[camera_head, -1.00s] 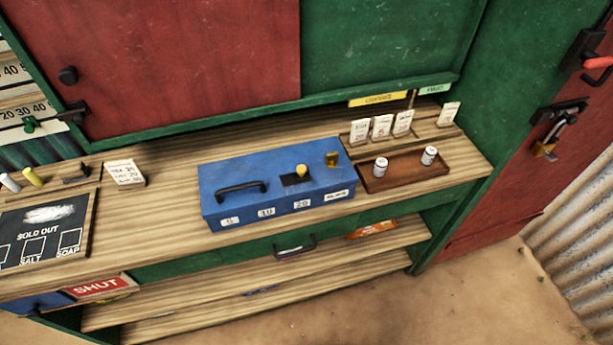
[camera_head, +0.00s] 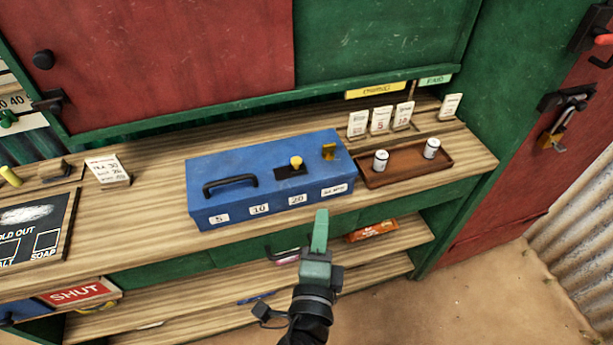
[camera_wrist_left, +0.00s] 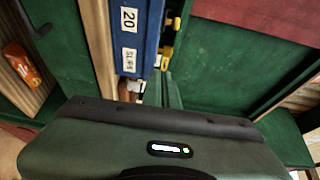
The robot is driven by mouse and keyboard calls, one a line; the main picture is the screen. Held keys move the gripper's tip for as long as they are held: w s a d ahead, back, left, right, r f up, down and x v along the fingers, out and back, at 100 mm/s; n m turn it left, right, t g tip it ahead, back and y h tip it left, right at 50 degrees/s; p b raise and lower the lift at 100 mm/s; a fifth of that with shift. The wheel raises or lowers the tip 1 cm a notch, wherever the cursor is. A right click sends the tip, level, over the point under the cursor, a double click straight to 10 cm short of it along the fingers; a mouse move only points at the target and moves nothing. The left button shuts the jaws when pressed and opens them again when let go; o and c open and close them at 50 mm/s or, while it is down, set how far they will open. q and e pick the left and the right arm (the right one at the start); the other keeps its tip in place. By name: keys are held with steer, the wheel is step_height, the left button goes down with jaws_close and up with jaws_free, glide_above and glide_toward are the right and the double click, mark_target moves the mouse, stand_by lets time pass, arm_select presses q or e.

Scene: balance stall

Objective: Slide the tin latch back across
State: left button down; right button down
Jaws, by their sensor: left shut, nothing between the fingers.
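The blue tin (camera_head: 215,173) stands shut on the wooden counter, with a black handle and price labels on its front. On its lid is a latch with a yellow knob (camera_head: 296,162) in a short black slot. A brass hasp (camera_head: 329,152) sits at the lid's right. My left gripper (camera_head: 320,222) is shut and empty, upright in front of the tin's right part, apart from the knob. In the left wrist view the tin's labelled side (camera_wrist_left: 141,38) shows at the top, with yellow parts beside it. My right gripper is not in view.
A wooden tray (camera_head: 405,168) with two small white-labelled cylinders is right of the tin. Price cards (camera_head: 380,119) stand behind it. A sold-out board (camera_head: 30,228) lies at left. Below are a drawer handle and open shelves (camera_head: 200,286).

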mark_target(307, 182)
arm_select(q)
steer(key=shift+a+r, duration=0.1)
steer(key=shift+r, duration=0.65)
steer(key=w+p, duration=0.1)
steer(key=w, duration=0.2)
steer(key=w+d+p, duration=0.1)
steer(key=w, duration=0.2)
steer(key=w+p, duration=0.1)
steer(key=w, duration=0.2)
steer(key=shift+w+d+r, duration=0.15)
steer(key=shift+w+d, duration=0.05)
steer(key=shift+w, duration=0.1)
steer(key=a, duration=0.1)
steer(key=w+a+p, duration=0.1)
steer(key=a+p, duration=0.1)
steer(key=shift+w+a, duration=0.35)
steer(key=shift+a, duration=0.05)
steer(key=shift+f, duration=0.2)
